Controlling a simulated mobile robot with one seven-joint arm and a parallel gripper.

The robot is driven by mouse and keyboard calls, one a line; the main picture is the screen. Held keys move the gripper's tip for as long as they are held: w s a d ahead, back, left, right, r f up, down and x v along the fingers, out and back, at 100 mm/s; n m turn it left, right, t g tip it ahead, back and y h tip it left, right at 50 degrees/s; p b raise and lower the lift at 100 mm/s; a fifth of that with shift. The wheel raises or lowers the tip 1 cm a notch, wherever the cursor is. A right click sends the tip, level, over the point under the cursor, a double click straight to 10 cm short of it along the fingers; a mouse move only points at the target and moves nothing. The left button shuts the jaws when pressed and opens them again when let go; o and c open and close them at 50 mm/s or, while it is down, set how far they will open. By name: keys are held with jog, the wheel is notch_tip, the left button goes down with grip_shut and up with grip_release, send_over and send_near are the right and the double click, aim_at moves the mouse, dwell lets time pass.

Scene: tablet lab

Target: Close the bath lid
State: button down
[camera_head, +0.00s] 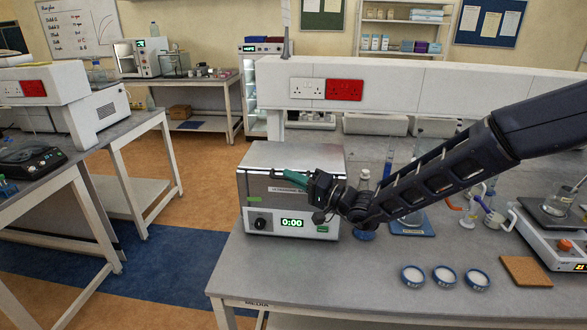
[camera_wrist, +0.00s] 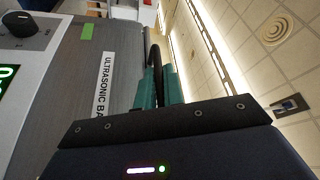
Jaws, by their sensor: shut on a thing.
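The ultrasonic bath (camera_head: 268,205) is a grey metal box on the bench in the head view, with a dial and a green 0:00 display. Its lid (camera_head: 290,153) looks flat across the top; I cannot tell whether a small gap is left under it. My gripper (camera_head: 286,175), with teal fingers, is at the upper front edge of the bath. In the wrist view my gripper (camera_wrist: 160,82) is shut on a black curved handle (camera_wrist: 153,58) beside the bath's labelled front (camera_wrist: 75,75). The handle's ends are partly hidden by the fingers.
Three small round dishes (camera_head: 445,276) lie on the bench right of the bath. A brown square pad (camera_head: 526,271) and a hotplate (camera_head: 555,240) are farther right. Glassware stands behind my arm. The bench front (camera_head: 330,280) is clear.

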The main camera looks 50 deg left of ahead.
jog(key=shift+d+f, duration=0.1)
jog(key=shift+f, duration=0.3)
jog(key=c, duration=1.5)
grip_release()
jog(key=v, duration=1)
jog(key=shift+w+d, duration=0.15)
jog(key=shift+d, duration=0.15)
